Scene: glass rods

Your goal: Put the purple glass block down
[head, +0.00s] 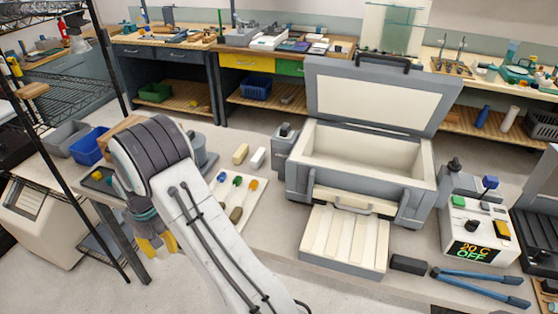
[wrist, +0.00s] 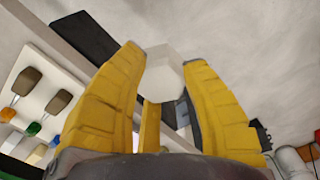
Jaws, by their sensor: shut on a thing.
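My gripper (wrist: 163,62) shows in the wrist view with its yellow fingers shut on a pale, whitish block (wrist: 163,75). The block sits between the fingertips, and no purple colour shows on it. In the head view my gripper (head: 158,244) is partly hidden behind my arm, with bits of yellow finger low at the left, by the bench's left end. The held block is hidden there. I see no clearly purple block elsewhere.
A white board (head: 258,215) with several colour-tipped rods lies right of my arm; it also shows in the wrist view (wrist: 62,65). A yellow block (head: 240,153) and a white block (head: 258,158) lie behind it. An open grey furnace box (head: 425,195) stands further right.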

